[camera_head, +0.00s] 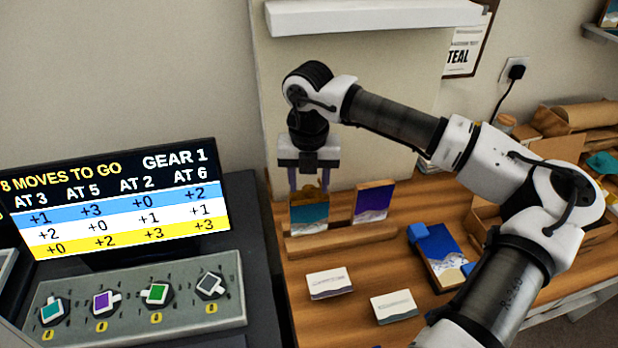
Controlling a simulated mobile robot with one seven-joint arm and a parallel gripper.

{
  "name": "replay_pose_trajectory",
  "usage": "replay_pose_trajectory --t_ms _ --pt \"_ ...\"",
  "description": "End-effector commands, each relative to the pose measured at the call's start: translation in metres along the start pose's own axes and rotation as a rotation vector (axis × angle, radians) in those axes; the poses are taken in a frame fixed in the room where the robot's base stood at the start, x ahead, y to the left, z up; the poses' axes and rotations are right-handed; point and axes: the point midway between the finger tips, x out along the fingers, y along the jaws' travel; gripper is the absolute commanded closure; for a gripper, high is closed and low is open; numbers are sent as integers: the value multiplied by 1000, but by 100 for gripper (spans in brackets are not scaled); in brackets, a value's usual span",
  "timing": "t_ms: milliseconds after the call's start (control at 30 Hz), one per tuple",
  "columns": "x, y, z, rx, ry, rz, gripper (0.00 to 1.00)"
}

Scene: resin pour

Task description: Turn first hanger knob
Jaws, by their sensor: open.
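A grey control panel (135,318) at the lower left carries a row of knobs: a teal knob (52,310), a purple knob (103,301), a green knob (156,294) and a dark grey knob (211,285). A yellow 0 shows below each one. Which is the hanger knob is not marked. My gripper (309,184) is open and points down, to the right of the panel and away from the knobs. It is just above a teal picture block (309,217). A small brass-coloured shape shows between its fingers, partly hidden.
A screen (118,200) behind the panel reads "8 MOVES TO GO", "GEAR 1", "AT 3, AT 5, AT 2, AT 6". A purple block (373,202) stands on the wooden rack (345,238). A blue panel (441,252) and two cards lie on the table. A white shelf (370,15) hangs above.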

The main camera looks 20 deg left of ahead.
Motion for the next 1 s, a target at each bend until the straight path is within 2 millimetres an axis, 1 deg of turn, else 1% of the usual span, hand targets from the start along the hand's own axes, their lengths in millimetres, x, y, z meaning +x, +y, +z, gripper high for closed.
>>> replay_pose_trajectory --t_ms 167,500,767,1000 --pt "0 0 0 0 0 0 53" --pt "0 0 0 0 0 0 98" --pt "2 0 0 23 -1 -1 99" --pt "5 0 1 140 -3 -3 99"
